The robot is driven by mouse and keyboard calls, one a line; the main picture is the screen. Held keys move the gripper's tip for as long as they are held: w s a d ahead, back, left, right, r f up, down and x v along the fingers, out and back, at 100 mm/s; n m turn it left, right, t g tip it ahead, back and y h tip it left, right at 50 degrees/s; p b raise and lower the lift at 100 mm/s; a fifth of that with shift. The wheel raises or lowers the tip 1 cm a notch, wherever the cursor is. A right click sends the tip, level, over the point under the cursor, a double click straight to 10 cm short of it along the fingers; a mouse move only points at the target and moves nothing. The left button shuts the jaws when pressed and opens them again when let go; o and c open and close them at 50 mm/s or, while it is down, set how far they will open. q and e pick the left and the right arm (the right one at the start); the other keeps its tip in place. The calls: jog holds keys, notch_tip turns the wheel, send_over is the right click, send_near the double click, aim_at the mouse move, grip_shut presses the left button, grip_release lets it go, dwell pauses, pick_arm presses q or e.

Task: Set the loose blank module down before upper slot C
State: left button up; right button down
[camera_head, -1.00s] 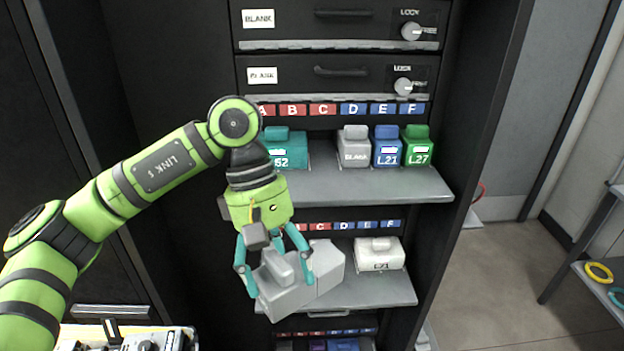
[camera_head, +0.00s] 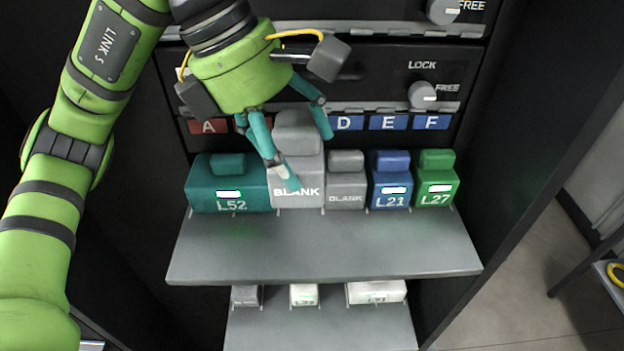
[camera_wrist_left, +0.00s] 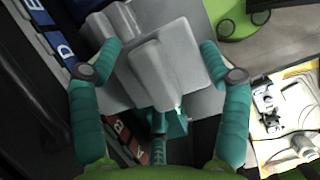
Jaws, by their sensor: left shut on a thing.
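The grey blank module (camera_head: 298,192) is upright at the upper shelf, between the teal L52 module (camera_head: 229,195) and a smaller grey BLANK module (camera_head: 346,190). It covers the place of label C, left of label D (camera_head: 344,122). My left gripper (camera_head: 297,147) comes from above with its teal fingers shut on the module's raised grip. The wrist view shows the grey module (camera_wrist_left: 160,72) between the two fingers (camera_wrist_left: 158,75). I cannot tell whether its base touches the shelf. My right gripper is not in view.
The upper shelf (camera_head: 320,250) is bare along its front. A blue L21 module (camera_head: 390,190) and a green L27 module (camera_head: 436,188) stand to the right. A drawer with a lock knob (camera_head: 422,95) is above. A lower shelf (camera_head: 320,330) holds several pale modules.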

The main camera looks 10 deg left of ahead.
pick_arm(q)
jog(key=shift+w+f, duration=0.1)
jog(key=shift+w, duration=0.25)
jog(key=f, duration=0.3)
jog(key=f+p, duration=0.1)
jog(key=shift+s+f, duration=0.35)
jog(key=shift+s, duration=0.05)
jog(key=shift+f, duration=0.35)
jog(key=f, duration=0.1)
jog(key=f+p, duration=0.1)
jog(key=f, duration=0.1)
jog(key=shift+w+f, duration=0.2)
jog(key=shift+f, duration=0.4)
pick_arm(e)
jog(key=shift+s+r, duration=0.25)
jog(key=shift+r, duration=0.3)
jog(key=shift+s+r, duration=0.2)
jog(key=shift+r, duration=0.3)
